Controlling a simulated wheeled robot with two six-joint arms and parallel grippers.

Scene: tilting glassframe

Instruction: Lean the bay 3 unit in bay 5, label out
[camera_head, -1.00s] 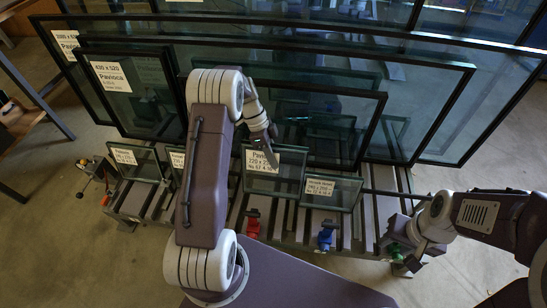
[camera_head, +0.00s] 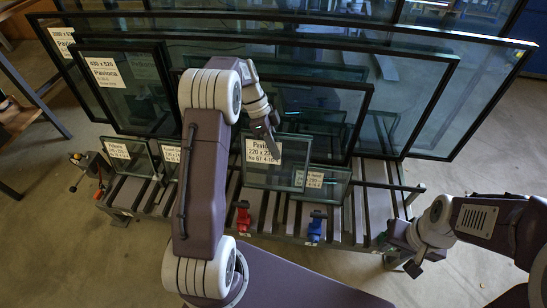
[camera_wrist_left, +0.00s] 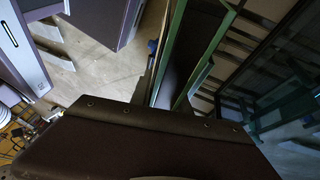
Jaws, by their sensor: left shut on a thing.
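The held small glass unit (camera_head: 276,167) has a white label facing me, reading roughly "Pavioca 220 x 220". My left gripper (camera_head: 268,137) is shut on its top edge and holds it nearly upright, above the rack's slats. In the head view it overlaps the left part of another small labelled unit (camera_head: 336,186). In the left wrist view the gripper body fills the bottom, and green-edged glass (camera_wrist_left: 205,75) rises beyond it. My right gripper (camera_head: 398,240) is at the rack's front right corner; its fingers are too dark to read. I cannot make out bay numbers.
The slatted rack (camera_head: 368,215) carries a red clamp (camera_head: 243,216) and a blue clamp (camera_head: 315,228) at its front. Large framed panes (camera_head: 480,105) lean behind. Small units (camera_head: 128,158) stand at left, next to a tall pane (camera_head: 118,90).

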